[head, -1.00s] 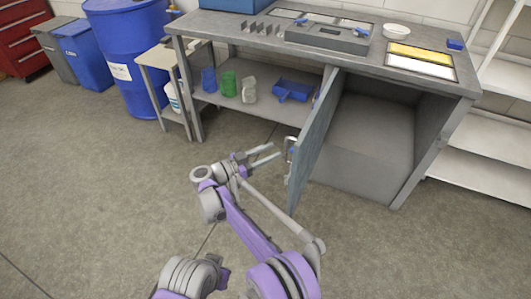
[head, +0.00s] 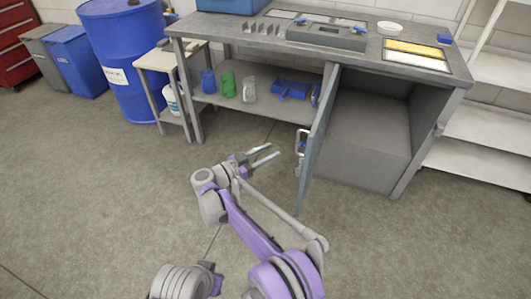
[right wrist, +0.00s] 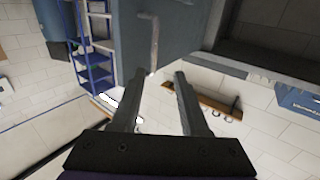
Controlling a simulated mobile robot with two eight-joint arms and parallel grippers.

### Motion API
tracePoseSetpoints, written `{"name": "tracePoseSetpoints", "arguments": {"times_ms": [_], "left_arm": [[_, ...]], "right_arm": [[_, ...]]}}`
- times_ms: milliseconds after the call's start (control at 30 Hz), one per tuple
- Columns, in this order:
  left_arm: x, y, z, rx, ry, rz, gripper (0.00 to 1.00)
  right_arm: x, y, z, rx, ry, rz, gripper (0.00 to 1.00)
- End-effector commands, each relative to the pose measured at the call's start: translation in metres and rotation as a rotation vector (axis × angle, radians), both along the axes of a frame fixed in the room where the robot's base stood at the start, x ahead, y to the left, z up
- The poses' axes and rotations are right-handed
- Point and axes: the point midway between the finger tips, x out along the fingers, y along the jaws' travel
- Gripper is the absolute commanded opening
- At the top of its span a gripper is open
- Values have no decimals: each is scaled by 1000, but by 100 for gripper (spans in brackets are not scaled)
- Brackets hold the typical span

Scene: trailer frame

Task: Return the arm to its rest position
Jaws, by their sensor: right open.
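My right arm, purple and grey, reaches up from the bottom of the head view. Its right gripper (head: 264,156) is open and empty, to the left of the cabinet door (head: 318,135) and apart from its handle (head: 300,143). In the right wrist view the two fingers (right wrist: 158,90) are spread with nothing between them. The door stands open, edge-on to me, and the compartment (head: 365,140) behind it is visible. My left gripper is not in view.
The workbench (head: 420,72) carries a grey tray, a white bowl (head: 390,28) and a yellow-and-white panel. Its lower shelf holds a blue bin (head: 291,90) and several small containers. A side table and a blue barrel (head: 130,60) stand left. The floor (head: 90,190) at left is clear.

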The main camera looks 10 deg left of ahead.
Motion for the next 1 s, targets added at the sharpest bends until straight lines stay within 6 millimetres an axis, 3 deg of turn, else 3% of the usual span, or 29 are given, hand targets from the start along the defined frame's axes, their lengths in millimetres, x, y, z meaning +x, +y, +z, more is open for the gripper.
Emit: {"name": "tracePoseSetpoints", "arguments": {"times_ms": [567,667,767,900,1000], "left_arm": [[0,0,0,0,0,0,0],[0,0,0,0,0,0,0],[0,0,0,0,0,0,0],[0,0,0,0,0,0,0],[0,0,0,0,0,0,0]], "right_arm": [[1,-1,0,0,0,0,45],[5,-5,8,0,-16,17,45],[21,-17,34,3,-66,88,45],[49,-44,94,7,-163,286,45],[57,-61,133,11,-199,458,45]]}}
